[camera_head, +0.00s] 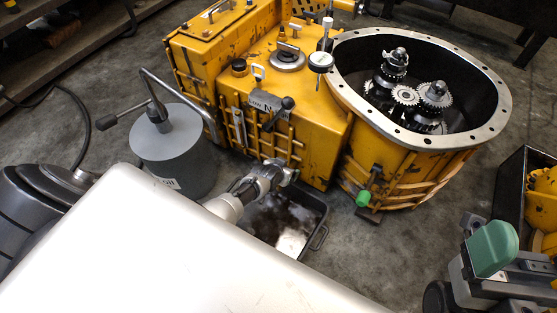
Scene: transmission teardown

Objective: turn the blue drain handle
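No blue drain handle can be made out. The yellow transmission case (310,115) stands at the centre, with a gear selector lever on its front. My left gripper (283,174) is at the lower front of the case, above the black drain pan (318,243). It is too small and cluttered there to tell whether its fingers are open or shut, and it hides part of the case behind it. A bright green handle (363,198) shows low on the round housing, to the right of the gripper and apart from it.
A grey oil can (174,148) with a pump handle stands left of the case. A black bin (513,178) with yellow parts is at the right. Bare floor lies between.

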